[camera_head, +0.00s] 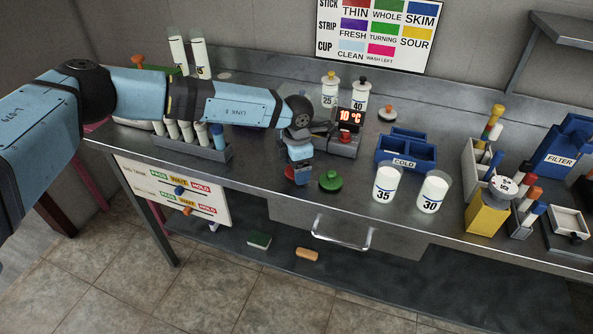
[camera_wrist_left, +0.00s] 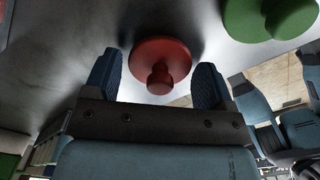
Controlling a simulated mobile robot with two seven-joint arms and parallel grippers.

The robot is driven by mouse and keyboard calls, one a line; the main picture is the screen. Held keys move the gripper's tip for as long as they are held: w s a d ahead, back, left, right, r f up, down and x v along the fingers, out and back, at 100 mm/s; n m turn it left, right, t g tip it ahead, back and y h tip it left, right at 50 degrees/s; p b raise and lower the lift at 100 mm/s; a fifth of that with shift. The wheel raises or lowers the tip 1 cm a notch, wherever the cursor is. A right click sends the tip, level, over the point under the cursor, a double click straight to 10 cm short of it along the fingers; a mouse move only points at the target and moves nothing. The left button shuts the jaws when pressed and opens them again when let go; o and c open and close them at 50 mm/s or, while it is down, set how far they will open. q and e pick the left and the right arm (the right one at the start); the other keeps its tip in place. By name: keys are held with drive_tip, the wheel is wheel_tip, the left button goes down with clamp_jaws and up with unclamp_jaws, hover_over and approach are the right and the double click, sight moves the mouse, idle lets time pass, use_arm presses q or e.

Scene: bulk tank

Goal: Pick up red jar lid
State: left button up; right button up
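The red jar lid (camera_wrist_left: 160,62) has a round disc and a knob. In the left wrist view it lies on the steel counter (camera_wrist_left: 60,50), between the two blue fingers of my left gripper (camera_wrist_left: 158,82), with a gap on each side. The gripper is open. My right gripper is not clearly seen.
A temperature display (camera_head: 349,118) stands behind my gripper. A blue tray marked COLD (camera_head: 406,153) and two jars, 35 (camera_head: 386,185) and 30 (camera_head: 432,192), are to the right. A tube rack (camera_head: 205,150) is to the left. The counter's front edge is close.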

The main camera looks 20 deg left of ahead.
use_arm(q)
drive_tip(key=c, duration=0.6)
